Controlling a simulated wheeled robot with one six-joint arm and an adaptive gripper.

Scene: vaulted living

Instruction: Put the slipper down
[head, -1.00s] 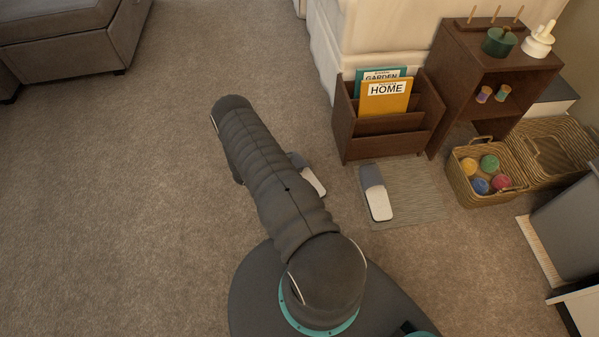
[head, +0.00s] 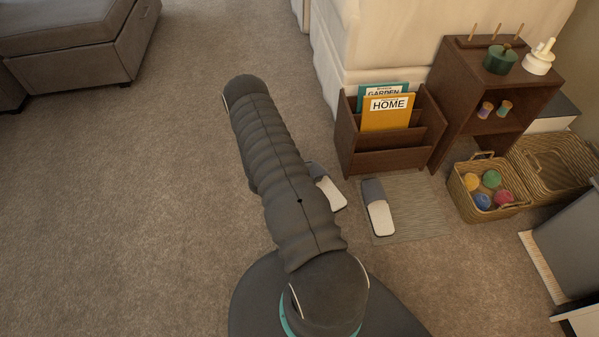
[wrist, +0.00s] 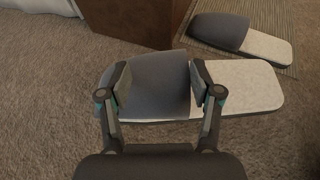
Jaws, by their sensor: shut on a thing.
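A grey slipper with a pale sole (wrist: 245,88) is between the fingers of my gripper (wrist: 160,88) in the wrist view. The fingers are shut on its grey toe cover, and its pale end points right. In the head view the held slipper (head: 331,194) shows partly behind my arm, left of the mat. A matching slipper (head: 378,208) lies on the grey striped mat (head: 418,205). It also shows at the top right of the wrist view (wrist: 243,37). The height of the held slipper above the carpet is hard to tell.
A brown magazine rack (head: 392,160) stands behind the mat. A wooden shelf (head: 490,85) and a basket of coloured balls (head: 482,203) are to its right. A grey sofa (head: 85,45) is at the far left. The carpet (head: 130,200) on the left is clear.

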